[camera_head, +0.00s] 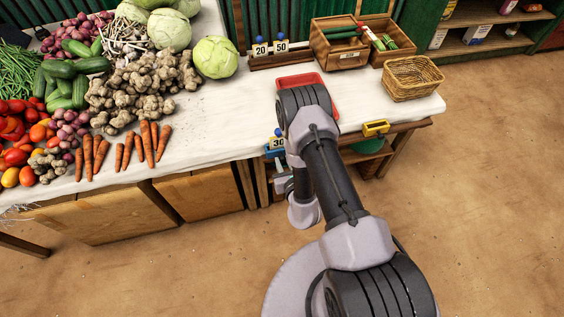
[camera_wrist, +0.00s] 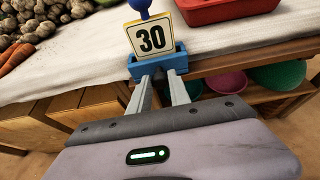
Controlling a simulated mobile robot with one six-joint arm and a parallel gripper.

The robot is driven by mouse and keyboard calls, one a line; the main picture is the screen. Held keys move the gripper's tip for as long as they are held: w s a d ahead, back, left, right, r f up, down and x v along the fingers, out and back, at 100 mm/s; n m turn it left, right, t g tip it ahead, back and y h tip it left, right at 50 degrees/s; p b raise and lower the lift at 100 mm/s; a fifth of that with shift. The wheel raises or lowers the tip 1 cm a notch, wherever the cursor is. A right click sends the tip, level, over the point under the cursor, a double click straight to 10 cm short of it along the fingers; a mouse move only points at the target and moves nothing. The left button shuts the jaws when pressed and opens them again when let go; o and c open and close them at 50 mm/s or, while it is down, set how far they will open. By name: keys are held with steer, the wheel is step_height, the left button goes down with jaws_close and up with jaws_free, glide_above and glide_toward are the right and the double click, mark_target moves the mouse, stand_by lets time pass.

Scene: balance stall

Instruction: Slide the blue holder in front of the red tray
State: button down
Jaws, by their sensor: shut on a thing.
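The blue holder (camera_wrist: 158,65) carries a white card (camera_wrist: 150,38) with "30" and a yellow border, topped by a blue knob. It is at the front edge of the white-topped table in the wrist view, and partly shows in the head view (camera_head: 274,153) beside my arm. My gripper (camera_wrist: 166,77) is shut on the blue holder at its near side. The red tray (camera_head: 300,81) lies on the table beyond my arm, which hides part of it. In the wrist view the red tray (camera_wrist: 215,12) is behind and right of the holder.
A wicker basket (camera_head: 412,78) and wooden boxes (camera_head: 338,48) stand at the back right. Vegetables, including carrots (camera_head: 128,150), cover the left. White tabletop (camera_head: 215,120) is bare left of the arm.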

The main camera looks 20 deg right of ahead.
steer(key=d, duration=1.5)
steer(key=shift+b, duration=0.4)
steer(key=shift+w+r, duration=0.1)
steer(key=c, duration=1.2)
jaws_free()
steer(key=shift+c, duration=0.2)
steer(key=shift+a, duration=0.1)
